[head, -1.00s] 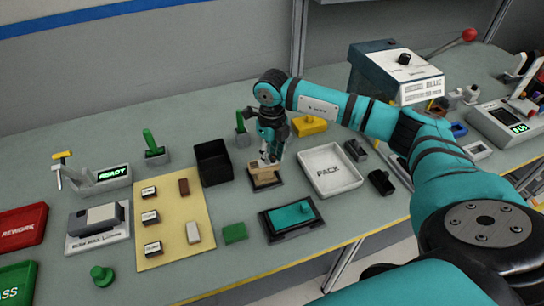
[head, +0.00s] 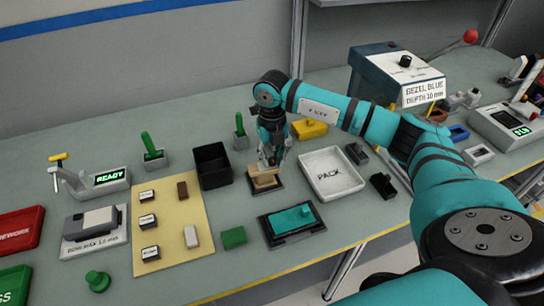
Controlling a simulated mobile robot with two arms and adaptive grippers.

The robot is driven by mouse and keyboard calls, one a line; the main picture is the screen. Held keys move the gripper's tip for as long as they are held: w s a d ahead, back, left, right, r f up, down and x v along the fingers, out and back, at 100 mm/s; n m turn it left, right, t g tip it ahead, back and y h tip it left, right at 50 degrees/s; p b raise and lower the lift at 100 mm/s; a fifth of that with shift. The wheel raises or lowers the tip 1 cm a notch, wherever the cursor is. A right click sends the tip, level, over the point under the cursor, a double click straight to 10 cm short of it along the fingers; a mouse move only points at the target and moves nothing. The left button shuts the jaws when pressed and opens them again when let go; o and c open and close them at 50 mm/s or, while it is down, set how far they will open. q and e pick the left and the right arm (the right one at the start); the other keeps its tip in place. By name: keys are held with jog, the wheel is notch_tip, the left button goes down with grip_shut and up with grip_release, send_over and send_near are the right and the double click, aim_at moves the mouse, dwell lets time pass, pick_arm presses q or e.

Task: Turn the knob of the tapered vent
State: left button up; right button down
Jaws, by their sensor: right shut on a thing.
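A tan block-like piece (head: 264,178), which appears to be the vent, sits on a dark base between the black bin and the PACK tray. My right gripper (head: 268,161) points down at its top and is shut on a small part there, which looks like the vent's knob. The fingers hide most of that part, and its angle cannot be made out. A teal piece (head: 294,218) lies on another dark base (head: 270,236) in front. My left gripper is not in view.
A white PACK tray (head: 331,186) stands close right of the gripper, a black bin (head: 214,180) close left. Yellow mat (head: 172,258) with several small blocks is further left. A blue-grey machine (head: 385,75) with a red-knobbed lever stands at the back right.

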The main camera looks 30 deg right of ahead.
aim_at(272, 160)
jog(key=c, duration=1.1)
grip_release()
notch_tip(272, 160, up, 12)
jog(key=shift+r, duration=0.1)
